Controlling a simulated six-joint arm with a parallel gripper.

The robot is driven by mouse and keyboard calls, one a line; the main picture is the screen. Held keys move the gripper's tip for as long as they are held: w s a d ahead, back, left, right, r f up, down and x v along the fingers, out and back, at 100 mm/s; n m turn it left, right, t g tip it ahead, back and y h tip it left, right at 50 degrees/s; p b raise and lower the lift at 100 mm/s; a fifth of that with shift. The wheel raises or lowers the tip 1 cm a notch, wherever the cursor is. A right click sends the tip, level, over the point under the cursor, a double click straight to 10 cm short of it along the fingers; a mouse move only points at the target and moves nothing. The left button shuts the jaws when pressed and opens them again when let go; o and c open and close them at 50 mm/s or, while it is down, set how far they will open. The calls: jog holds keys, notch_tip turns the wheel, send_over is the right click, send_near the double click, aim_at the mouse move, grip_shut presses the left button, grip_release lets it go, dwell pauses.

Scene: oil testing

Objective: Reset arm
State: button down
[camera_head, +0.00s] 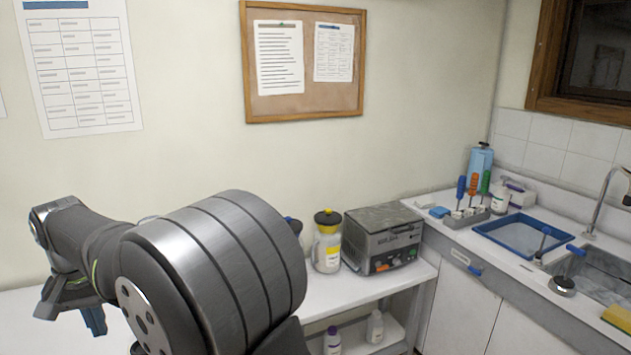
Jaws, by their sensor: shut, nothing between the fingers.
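My arm fills the lower left of the head view, with a large grey ribbed joint close to the camera. My gripper (94,319) is at the far left end of the arm, pointing down over the white bench (20,310). Its blue tips show below a dark link and are partly hidden by the arm. It is shut and holds nothing. No object touches it.
A yellow-capped bottle (327,242) and a grey test machine (383,237) stand on the bench right of my arm. Further right are upright coloured-handled tools (473,190), a blue tray (523,235) and a sink (600,275). Bottles (375,327) sit on the lower shelf.

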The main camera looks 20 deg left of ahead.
jog(key=shift+s+d+f, duration=0.15)
jog(key=shift+s, duration=0.5)
jog(key=shift+s+d+f, duration=0.15)
jog(key=shift+s, duration=0.5)
